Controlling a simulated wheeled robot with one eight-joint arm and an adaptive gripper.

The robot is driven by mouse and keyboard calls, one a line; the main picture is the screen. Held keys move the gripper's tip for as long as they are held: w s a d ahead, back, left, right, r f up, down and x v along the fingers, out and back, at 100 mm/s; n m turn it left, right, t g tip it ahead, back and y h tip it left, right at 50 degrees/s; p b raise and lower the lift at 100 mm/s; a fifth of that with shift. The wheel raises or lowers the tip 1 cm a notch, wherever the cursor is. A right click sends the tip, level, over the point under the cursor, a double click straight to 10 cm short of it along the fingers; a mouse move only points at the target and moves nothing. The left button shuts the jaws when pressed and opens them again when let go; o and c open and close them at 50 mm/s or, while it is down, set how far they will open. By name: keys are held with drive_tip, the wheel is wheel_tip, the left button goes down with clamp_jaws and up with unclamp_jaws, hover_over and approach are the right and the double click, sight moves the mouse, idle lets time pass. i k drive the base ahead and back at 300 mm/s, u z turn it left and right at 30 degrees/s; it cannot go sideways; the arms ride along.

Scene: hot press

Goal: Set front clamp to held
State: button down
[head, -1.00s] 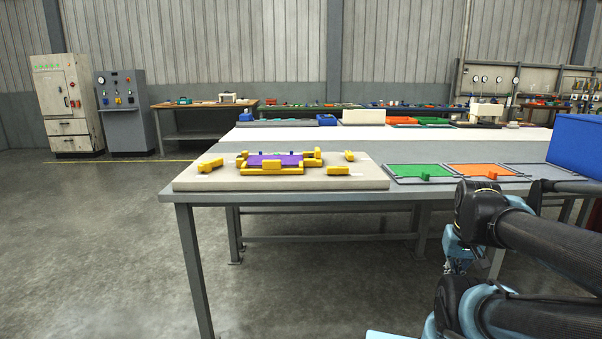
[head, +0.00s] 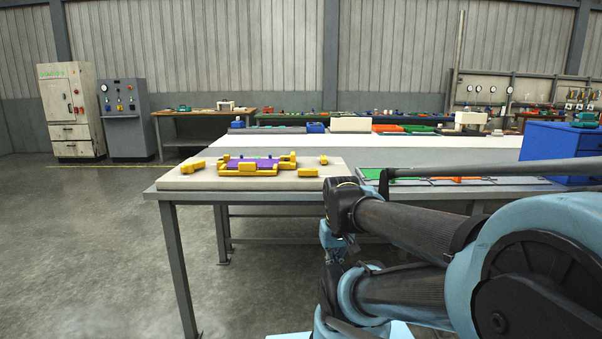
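A pale board (head: 170,184) lies at the left front of the grey table. On it yellow blocks surround a purple panel (head: 262,162). One yellow block (head: 250,168) stands at the front edge of the panel, the likely front clamp; its exact state is too small to tell. Loose-looking yellow pieces sit apart from this group: one at the left (head: 193,166) and one at the right front (head: 307,172). The gripper's fingers cannot be made out there.
Green (head: 370,174) and orange (head: 455,180) panels lie right of the board, partly behind my arm. A blue box (head: 560,150) stands at the table's right. Table legs (head: 178,270) stand at the front left. The floor at left is clear.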

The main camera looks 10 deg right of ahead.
sight(306, 172)
drive_tip(key=z, duration=0.7)
drive_tip(key=k, duration=1.3)
drive_tip(key=u, duration=0.45)
drive_tip(key=i, duration=1)
